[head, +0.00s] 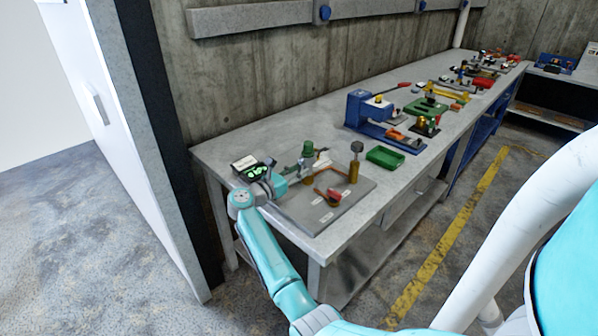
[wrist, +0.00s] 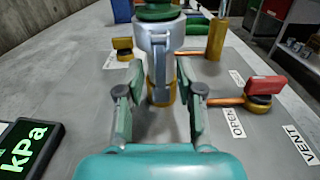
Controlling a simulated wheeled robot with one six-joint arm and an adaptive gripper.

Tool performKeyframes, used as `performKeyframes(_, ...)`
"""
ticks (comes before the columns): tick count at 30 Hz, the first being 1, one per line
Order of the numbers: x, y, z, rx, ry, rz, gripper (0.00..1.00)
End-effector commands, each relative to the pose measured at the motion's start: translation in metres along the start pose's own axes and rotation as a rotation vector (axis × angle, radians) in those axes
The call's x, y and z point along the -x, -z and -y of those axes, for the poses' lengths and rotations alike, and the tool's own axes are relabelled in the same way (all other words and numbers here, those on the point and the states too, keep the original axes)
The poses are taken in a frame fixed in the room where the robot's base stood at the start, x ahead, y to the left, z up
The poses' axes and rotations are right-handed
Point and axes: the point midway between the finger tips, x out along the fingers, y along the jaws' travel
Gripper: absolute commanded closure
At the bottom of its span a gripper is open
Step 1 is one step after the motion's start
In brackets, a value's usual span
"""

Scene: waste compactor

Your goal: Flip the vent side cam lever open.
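A red cam lever (wrist: 265,88) on a dark and brass hub lies at the right in the wrist view, beside a label reading VENT; in the head view a red lever (head: 333,194) shows on the board. A copper pipe runs from the hub to a grey upright fitting (wrist: 160,45) with a green top. My gripper (wrist: 160,75) points at this fitting, one finger on each side of it. The fingers look spread, with gaps beside the narrow lower post. Contact higher up is unclear. In the head view my gripper (head: 293,176) is at the board's left edge.
The grey board (head: 305,215) sits on the near end of a long workbench. A pressure display (wrist: 28,147) stands left of my gripper. A brass post (wrist: 217,40) rises beyond the lever. A green tray (head: 385,157) and blue press (head: 368,110) stand farther along.

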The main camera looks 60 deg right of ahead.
Motion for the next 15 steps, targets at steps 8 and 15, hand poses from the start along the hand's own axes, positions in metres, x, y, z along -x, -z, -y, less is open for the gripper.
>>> performKeyframes(8, -0.0083, 0.0002, 0.0002, 0.0, 0.0, 0.0, 0.64)
performKeyframes(15, -0.008, 0.0002, 0.0002, 0.0, 0.0, 0.0, 0.89)
